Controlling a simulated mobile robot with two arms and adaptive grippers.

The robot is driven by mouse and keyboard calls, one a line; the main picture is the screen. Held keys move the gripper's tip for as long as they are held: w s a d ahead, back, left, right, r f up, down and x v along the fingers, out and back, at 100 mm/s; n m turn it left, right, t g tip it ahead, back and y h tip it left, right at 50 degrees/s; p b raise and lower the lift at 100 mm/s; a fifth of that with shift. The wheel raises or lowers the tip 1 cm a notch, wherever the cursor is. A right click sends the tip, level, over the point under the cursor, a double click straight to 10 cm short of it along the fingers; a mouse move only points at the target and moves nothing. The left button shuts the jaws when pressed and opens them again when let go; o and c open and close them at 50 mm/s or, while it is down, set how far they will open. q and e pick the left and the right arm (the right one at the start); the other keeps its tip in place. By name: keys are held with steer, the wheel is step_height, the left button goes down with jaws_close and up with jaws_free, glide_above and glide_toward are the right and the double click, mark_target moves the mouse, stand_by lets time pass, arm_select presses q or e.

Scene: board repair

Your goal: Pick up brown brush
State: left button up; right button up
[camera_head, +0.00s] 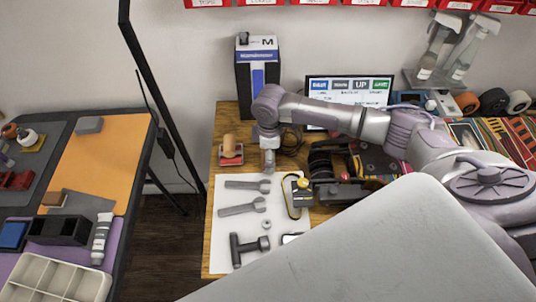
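A tan-brown upright handle on a reddish base, which looks like the brown brush (231,148), stands at the back left of the wooden workbench (228,177). My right gripper (268,168) points down just to the right of it, apart from it in the picture. It is small here, and I cannot tell whether its fingers are open or shut. I see nothing clearly held in it. My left gripper is not in view.
A white mat (226,226) with wrenches (243,207) and a black hammer (249,247) lies in front. A black machine (335,170) stands right of the gripper. A tall box (257,72) and a screen (350,90) stand behind. A separate table (134,128) is at left.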

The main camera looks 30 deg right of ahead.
steer(key=c, duration=0.8)
step_height(320, 180, up, 10)
steer(key=shift+r, duration=0.1)
